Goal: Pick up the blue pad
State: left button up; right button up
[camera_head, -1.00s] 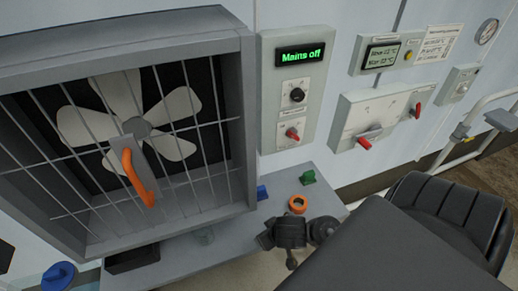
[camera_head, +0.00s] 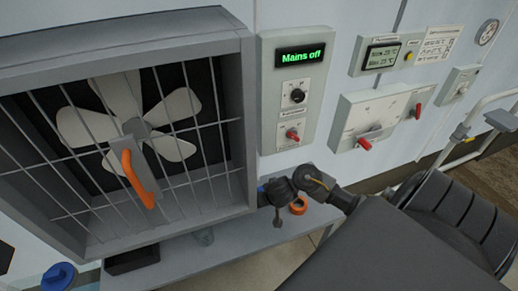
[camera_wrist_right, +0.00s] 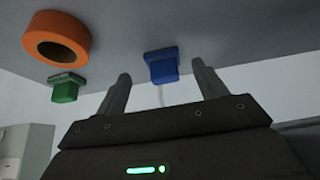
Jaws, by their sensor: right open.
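The blue pad (camera_head: 262,189) sits on the grey shelf beside the fan housing; in the head view only a sliver of it shows past my right gripper. The right wrist view shows the pad (camera_wrist_right: 162,66) plainly, lying between and beyond the two fingertips. My right gripper (camera_wrist_right: 160,84) is open and empty, with a finger to either side of the pad in that picture. Whether the fingers touch it I cannot tell; a gap seems to show on both sides. In the head view my right gripper (camera_head: 272,190) is over the shelf. My left gripper is out of view.
An orange ring (camera_head: 298,205) lies on the shelf (camera_head: 240,238) close to my right gripper. A green block (camera_wrist_right: 65,87) shows beside it in the wrist view. The caged fan (camera_head: 140,130) with its orange handle stands left, a control panel (camera_head: 291,100) behind.

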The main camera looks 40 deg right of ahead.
aim_at(260, 189)
jog(key=shift+w+d+b, duration=0.1)
jog(key=shift+w+d, duration=0.15)
jog(key=shift+w, duration=0.45)
jog(key=shift+w+d+b, duration=0.1)
jog(key=shift+w+d, duration=0.1)
jog(key=shift+w, duration=0.5)
jog(key=shift+w+d+b, duration=0.1)
jog(key=shift+w+d, duration=0.15)
jog(key=shift+w, duration=0.45)
jog(key=b+x, duration=0.3)
jog(key=x, duration=0.1)
jog(key=shift+w+d+f, duration=0.1)
jog(key=shift+w+f, duration=0.15)
jog(key=shift+f, duration=0.05)
jog(key=shift+w+d+f+b, duration=0.1)
jog(key=shift+w+f+b, duration=0.1)
jog(key=shift+w+b, duration=0.1)
jog(key=shift+s, duration=0.1)
jog(key=c, duration=1.1)
jog(key=shift+r, duration=0.1)
jog(key=shift+r, duration=0.1)
